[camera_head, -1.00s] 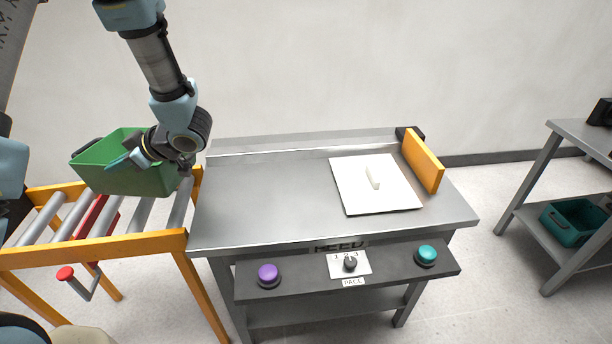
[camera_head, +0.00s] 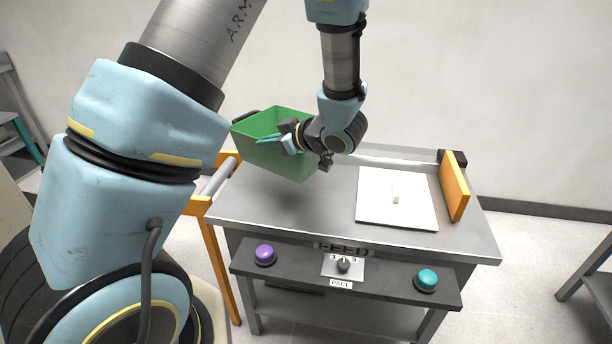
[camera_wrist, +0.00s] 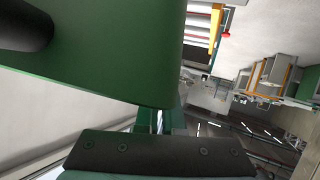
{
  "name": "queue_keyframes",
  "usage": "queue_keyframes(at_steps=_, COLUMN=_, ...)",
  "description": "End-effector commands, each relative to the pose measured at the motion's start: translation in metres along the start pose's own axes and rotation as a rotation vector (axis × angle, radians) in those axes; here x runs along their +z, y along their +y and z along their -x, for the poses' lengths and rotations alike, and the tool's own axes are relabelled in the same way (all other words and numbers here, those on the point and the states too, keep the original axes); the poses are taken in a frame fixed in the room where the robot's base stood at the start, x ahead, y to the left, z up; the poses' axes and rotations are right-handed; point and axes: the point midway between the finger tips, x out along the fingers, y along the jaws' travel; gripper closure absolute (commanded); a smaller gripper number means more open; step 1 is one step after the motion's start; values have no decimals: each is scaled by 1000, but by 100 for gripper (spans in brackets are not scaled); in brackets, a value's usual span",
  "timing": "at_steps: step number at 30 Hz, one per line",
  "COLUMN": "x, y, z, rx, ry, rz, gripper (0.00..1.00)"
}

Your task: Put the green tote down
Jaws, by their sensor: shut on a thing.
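The green tote (camera_head: 285,160) is an open-topped box in the head view, over the left part of the grey feed table (camera_head: 320,190). It looks roughly level, its opening upward. My gripper (camera_head: 277,141) is shut on the tote's near rim.
A white board (camera_head: 398,212) with a small pale piece lies on the table's right. An orange plate (camera_head: 454,186) stands at the right end. The front panel has a purple button (camera_head: 265,254), a dial (camera_head: 343,265) and a teal button (camera_head: 427,279). A roller conveyor (camera_head: 217,178) adjoins on the left.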

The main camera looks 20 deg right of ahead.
Motion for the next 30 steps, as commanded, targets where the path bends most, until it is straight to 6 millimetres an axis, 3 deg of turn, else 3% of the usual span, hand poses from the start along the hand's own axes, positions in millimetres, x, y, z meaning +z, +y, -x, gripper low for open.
queue_keyframes(at_steps=6, x=32, y=-7, z=-15, rx=-1, ry=1, rz=-5, gripper=100)
queue_keyframes(at_steps=21, x=79, y=-16, z=-37, rx=0, ry=2, rz=-2, gripper=100)
queue_keyframes(at_steps=30, x=84, y=-17, z=-39, rx=1, ry=1, rz=1, gripper=100)
